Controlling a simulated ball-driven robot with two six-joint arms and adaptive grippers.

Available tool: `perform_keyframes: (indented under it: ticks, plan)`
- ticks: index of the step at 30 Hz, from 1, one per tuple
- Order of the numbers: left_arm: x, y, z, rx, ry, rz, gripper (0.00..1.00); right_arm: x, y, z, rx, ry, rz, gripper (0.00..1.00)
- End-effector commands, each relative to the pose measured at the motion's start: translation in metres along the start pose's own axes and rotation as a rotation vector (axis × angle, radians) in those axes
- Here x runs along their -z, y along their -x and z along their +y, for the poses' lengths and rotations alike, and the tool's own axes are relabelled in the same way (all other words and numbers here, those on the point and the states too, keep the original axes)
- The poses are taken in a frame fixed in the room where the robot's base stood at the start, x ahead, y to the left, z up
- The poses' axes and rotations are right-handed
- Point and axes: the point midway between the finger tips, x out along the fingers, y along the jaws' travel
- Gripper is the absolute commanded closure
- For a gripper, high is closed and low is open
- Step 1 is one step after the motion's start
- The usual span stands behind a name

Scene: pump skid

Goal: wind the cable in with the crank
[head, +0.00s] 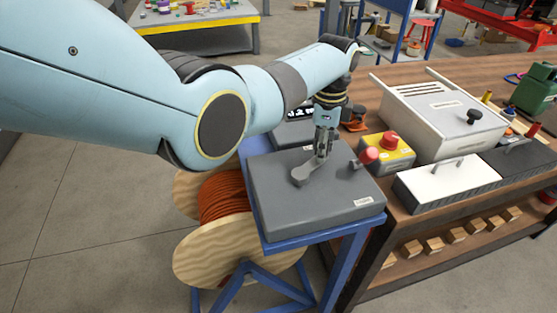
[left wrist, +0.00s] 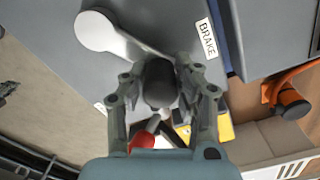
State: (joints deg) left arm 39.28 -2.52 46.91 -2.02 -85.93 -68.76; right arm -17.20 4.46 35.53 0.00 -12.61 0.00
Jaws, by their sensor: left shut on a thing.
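The grey crank (head: 306,173) lies on top of the dark grey winch box (head: 270,220); its arm points up and right from the hub. My left gripper (head: 325,147) comes down from above and is shut on the crank's dark handle. In the left wrist view, the handle (left wrist: 160,84) sits between the two fingers, and the crank's round hub (left wrist: 97,30) is at upper left. The orange cable (head: 222,197) is wound on a wooden drum (head: 212,254) below and left of the box, partly hidden. My right gripper is not in view.
A yellow box with a red button (head: 389,142), a white case (head: 440,115) and a white-topped box (head: 447,184) stand on the wooden bench. A display (head: 301,112) is behind the gripper.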

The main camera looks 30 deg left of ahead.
Motion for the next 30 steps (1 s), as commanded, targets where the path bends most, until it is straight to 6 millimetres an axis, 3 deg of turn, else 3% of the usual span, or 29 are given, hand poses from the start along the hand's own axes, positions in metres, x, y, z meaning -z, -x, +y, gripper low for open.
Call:
perform_keyframes:
  ticks: [6, 16, 29, 30]
  plan:
    - [0.017, 0.002, 0.011, -0.003, -0.001, 0.004, 0.99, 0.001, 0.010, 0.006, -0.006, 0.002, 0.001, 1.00]
    - [0.026, 0.003, 0.024, -0.002, -0.001, 0.003, 0.99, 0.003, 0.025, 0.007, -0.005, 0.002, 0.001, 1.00]
    - [0.026, 0.001, 0.024, 0.003, 0.001, 0.001, 0.99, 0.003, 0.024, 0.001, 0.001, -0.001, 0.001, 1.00]
    - [0.026, 0.001, 0.023, 0.003, 0.001, 0.000, 0.66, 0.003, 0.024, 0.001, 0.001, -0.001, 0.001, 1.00]
